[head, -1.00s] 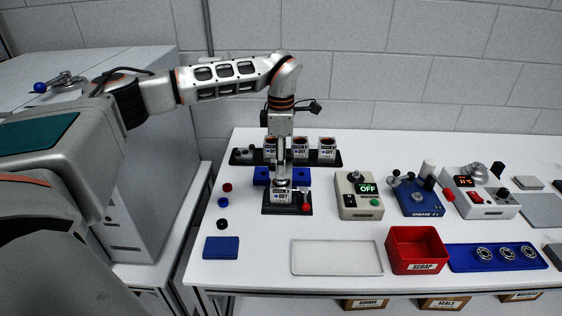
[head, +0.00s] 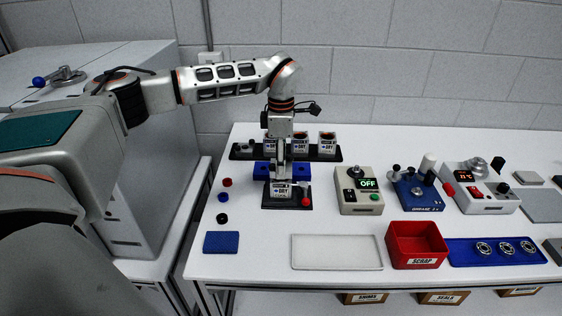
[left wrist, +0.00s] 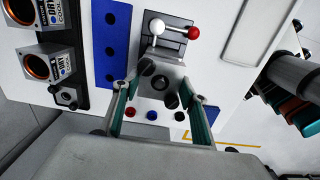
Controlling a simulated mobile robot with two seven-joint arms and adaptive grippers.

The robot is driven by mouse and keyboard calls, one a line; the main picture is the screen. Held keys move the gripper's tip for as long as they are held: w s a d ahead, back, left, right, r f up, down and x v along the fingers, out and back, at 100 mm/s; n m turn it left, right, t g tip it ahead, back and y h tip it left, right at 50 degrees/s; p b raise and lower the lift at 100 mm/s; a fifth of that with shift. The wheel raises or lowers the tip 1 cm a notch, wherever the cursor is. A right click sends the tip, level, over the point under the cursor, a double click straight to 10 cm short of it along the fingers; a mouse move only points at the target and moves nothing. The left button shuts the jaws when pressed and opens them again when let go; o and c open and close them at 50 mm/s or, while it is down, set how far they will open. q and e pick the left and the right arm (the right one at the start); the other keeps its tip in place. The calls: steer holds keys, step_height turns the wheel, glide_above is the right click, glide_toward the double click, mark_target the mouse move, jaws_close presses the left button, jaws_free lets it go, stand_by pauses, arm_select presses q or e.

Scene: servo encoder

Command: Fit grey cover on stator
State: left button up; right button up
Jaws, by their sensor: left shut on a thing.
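My left gripper (head: 282,176) points down over the dark fixture (head: 298,205), where a stator (head: 283,191) with a white DRY label stands upright. In the left wrist view its two teal-backed fingers (left wrist: 157,94) are closed on the sides of a grey square cover (left wrist: 172,77), which has dark round features. The cover is at or just above the stator top; I cannot tell whether it is seated. The fixture's lever with a red knob (left wrist: 193,33) is beside it. My right gripper is not in view.
A black rack (head: 335,157) with several stators and a blue block (head: 262,170) stand behind. A control box (head: 360,189) reading OFF is to the right. Red, blue and black rings (head: 223,197) lie left. A white tray (head: 336,252) and red scrap bin (head: 417,262) are in front.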

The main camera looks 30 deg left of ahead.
arm_select(q)
steer(key=shift+f, duration=0.3)
steer(key=shift+f, duration=0.55)
steer(key=o, duration=1.3)
steer(key=shift+c, duration=0.2)
steer(key=o, duration=0.3)
steer(key=shift+r, duration=4.4)
